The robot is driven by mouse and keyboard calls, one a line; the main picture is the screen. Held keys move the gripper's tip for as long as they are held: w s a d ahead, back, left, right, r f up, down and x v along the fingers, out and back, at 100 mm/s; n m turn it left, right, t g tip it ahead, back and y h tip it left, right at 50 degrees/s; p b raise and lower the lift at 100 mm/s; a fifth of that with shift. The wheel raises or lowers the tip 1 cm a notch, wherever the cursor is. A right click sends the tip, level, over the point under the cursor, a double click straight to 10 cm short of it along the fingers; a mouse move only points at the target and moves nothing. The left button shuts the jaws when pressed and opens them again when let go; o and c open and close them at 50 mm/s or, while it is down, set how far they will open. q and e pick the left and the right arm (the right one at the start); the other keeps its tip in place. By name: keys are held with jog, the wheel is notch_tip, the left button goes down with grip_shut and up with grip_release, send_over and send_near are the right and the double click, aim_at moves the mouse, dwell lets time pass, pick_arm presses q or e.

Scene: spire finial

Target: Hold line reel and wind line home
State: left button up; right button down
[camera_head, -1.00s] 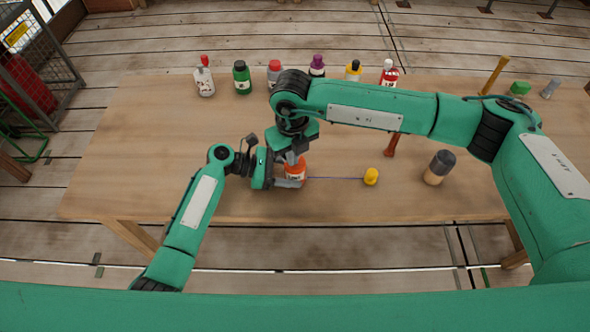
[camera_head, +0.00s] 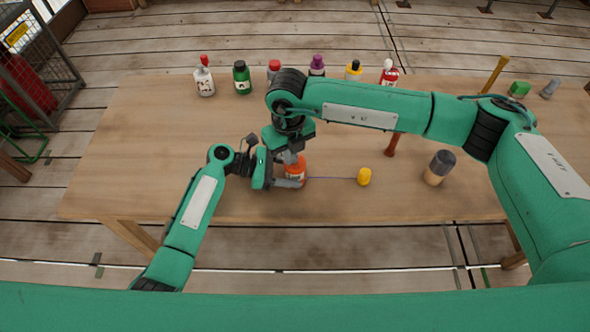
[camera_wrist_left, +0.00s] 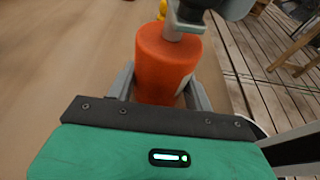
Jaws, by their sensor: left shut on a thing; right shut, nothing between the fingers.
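The orange line reel (camera_head: 295,173) stands upright on the table, and it also shows in the left wrist view (camera_wrist_left: 165,62). My left gripper (camera_head: 283,182) is shut on its sides; its fingers flank the reel in the left wrist view (camera_wrist_left: 160,92). My right gripper (camera_head: 291,157) is above the reel, pointing down with closed fingers at the reel's top; what it touches there is partly hidden. A thin line (camera_head: 333,179) runs from the reel to a small yellow piece (camera_head: 364,176) on the table to the right.
Several bottles stand along the back edge, including a green one (camera_head: 242,77) and a red-and-white one (camera_head: 389,74). A grey-and-tan cylinder (camera_head: 439,167) stands right of the yellow piece. The table's left part is clear.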

jog(key=shift+w+a, duration=0.15)
jog(key=shift+a, duration=0.1)
jog(key=shift+w+a, duration=0.4)
jog(key=shift+w, duration=0.3)
dwell(1.0)
jog(key=shift+a, duration=0.2)
jog(key=shift+d+r, duration=0.1)
jog(key=shift+r, duration=3.4)
jog(key=shift+s+f, duration=0.25)
jog(key=shift+f, duration=0.35)
jog(key=shift+s+f, duration=0.2)
jog(key=shift+f, duration=0.45)
jog(key=shift+s+f, duration=0.25)
jog(key=shift+f, duration=0.35)
